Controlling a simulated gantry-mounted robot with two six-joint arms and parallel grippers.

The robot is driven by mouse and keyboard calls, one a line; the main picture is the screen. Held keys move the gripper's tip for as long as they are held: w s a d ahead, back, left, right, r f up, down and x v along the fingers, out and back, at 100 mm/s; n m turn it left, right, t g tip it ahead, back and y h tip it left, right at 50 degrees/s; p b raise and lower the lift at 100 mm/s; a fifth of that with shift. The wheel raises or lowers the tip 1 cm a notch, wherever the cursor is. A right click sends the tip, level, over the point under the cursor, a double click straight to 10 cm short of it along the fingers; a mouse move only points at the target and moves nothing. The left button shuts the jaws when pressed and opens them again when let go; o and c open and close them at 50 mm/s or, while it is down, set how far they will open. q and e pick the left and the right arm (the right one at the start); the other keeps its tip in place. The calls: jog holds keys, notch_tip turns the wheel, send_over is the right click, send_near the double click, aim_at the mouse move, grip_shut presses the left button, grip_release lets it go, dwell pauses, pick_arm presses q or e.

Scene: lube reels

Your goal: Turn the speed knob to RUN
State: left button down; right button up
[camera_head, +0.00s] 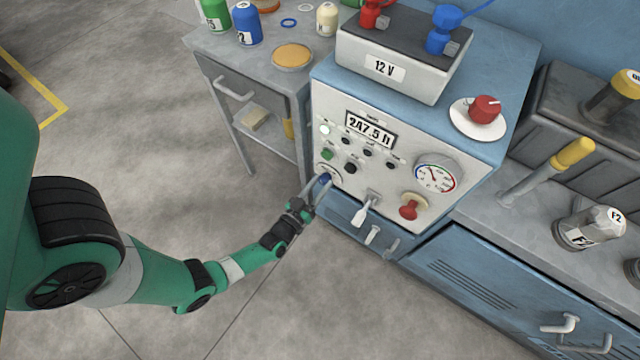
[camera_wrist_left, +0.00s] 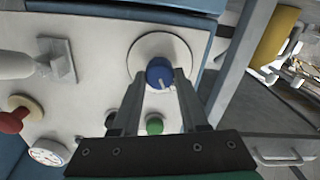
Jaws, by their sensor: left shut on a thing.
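The speed knob (camera_head: 325,179) is blue and sits at the lower left of the white control panel (camera_head: 383,173). In the left wrist view the knob (camera_wrist_left: 162,75) shows a pale pointer line, on a round white dial plate (camera_wrist_left: 146,50). My left gripper (camera_head: 318,184) reaches the panel from the lower left, its fingers on both sides of the knob. In the left wrist view my left gripper (camera_wrist_left: 160,80) is shut on the knob. The dial's lettering is too small to read. My right gripper is not in view.
A white toggle lever (camera_head: 363,211) and a red mushroom button (camera_head: 409,208) stick out right of the knob. A green button (camera_head: 327,154) and a gauge (camera_head: 436,174) are on the same panel. A battery (camera_head: 400,55) stands on top. Open floor lies at the left.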

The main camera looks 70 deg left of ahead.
pick_arm(q)
jog(key=m+p, duration=0.1)
jog(key=m, duration=0.5)
jog(key=shift+d, duration=0.1)
jog(key=m, duration=0.5)
jog(key=shift+m+p, duration=0.3)
jog(key=shift+p, duration=0.05)
dwell(0.4)
jog(key=shift+c, duration=2.2)
grip_release()
jog(key=shift+d, duration=0.1)
jog(key=p+v, duration=0.3)
jog(key=v, duration=0.8)
jog(key=shift+s, duration=0.25)
jog(key=shift+d, duration=0.1)
